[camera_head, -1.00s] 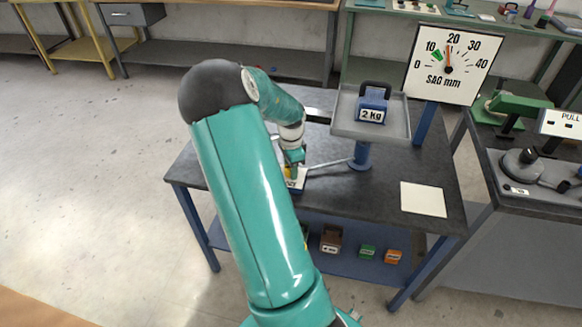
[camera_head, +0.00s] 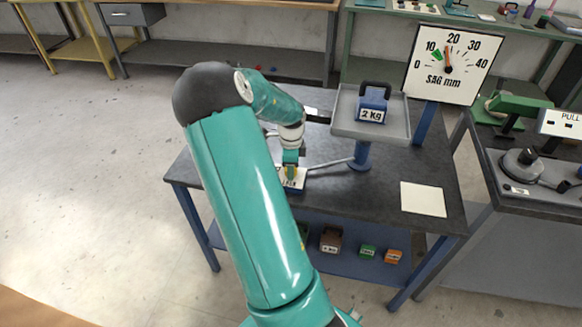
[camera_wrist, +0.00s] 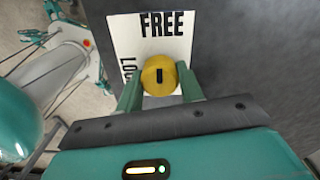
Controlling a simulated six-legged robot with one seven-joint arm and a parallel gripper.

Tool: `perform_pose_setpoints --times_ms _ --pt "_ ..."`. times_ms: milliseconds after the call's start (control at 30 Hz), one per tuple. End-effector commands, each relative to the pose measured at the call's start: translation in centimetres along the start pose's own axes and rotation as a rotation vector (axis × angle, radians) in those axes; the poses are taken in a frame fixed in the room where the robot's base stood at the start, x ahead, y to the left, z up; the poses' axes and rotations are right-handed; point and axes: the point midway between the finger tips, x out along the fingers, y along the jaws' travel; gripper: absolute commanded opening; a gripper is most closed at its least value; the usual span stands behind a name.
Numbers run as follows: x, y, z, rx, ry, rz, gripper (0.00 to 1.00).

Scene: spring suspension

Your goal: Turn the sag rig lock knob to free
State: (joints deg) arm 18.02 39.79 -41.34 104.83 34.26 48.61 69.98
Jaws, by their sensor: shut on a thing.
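The yellow lock knob (camera_wrist: 158,75) has a black pointer bar and sits on a white plate (camera_wrist: 122,28) marked FREE at the top and LOCK, partly hidden, at the left. The bar lies in line with FREE in the wrist view. My gripper (camera_wrist: 159,84) is shut on the knob, one green finger on each side. In the head view my gripper (camera_head: 291,168) is down at the plate on the dark bench. The sag gauge (camera_head: 448,65) shows its needle between 10 and 20.
A 2 kg weight (camera_head: 373,103) rests on the grey tray (camera_head: 345,122) right of my arm. A white card (camera_head: 423,199) lies on the bench. Several weights, including a brown one (camera_head: 331,240), sit on the lower shelf. Another bench (camera_head: 540,165) stands at the right.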

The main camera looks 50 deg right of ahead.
Motion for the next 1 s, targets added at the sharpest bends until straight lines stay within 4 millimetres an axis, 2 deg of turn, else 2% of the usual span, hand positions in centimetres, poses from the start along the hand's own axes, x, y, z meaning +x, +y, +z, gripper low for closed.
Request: perform_pose_setpoints --times_ms 167,200,300,667,833,1000 --pt "-0.1 -0.1 0.0 0.003 -0.001 -0.002 0.15" --pt "-0.1 -0.1 0.0 0.003 -0.001 -0.002 0.41" --pt "-0.1 -0.1 0.0 0.002 -0.001 -0.002 0.59" --pt "-0.5 0.0 0.0 0.0 -0.001 -0.001 0.59" --pt "-2.8 -0.1 0.1 -0.001 -0.002 -0.004 0.59" --pt "-6.5 -0.1 0.1 -0.001 -0.003 -0.005 0.59"
